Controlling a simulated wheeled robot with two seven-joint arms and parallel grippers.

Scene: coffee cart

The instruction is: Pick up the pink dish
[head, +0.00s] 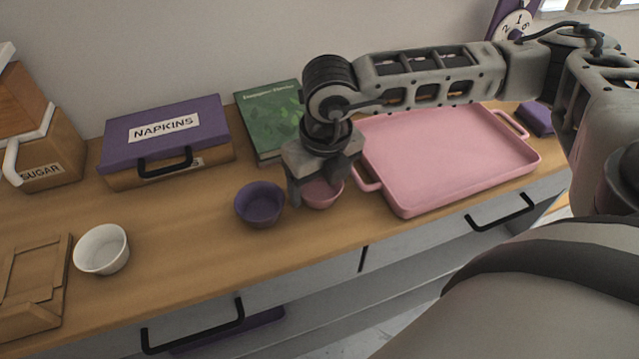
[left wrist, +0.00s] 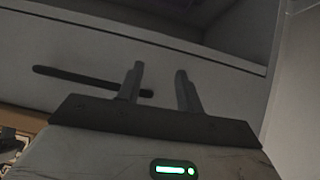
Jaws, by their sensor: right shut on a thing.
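The pink dish (head: 322,196) is a small round bowl on the wooden counter, between the purple bowl and the pink tray. My right gripper (head: 318,192) comes down over it from above and is shut on it, and it hides part of the dish's back and rim. I cannot tell whether the dish is off the counter. My left gripper (left wrist: 158,85) shows in the left wrist view with its two fingers apart and nothing between them, in front of a grey drawer front.
A purple bowl (head: 259,204) stands close left of the pink dish. A pink tray (head: 450,158) lies close right. A white bowl (head: 101,249), a napkins box (head: 165,137), a green book (head: 270,120) and a sugar box (head: 45,165) stand further left and behind.

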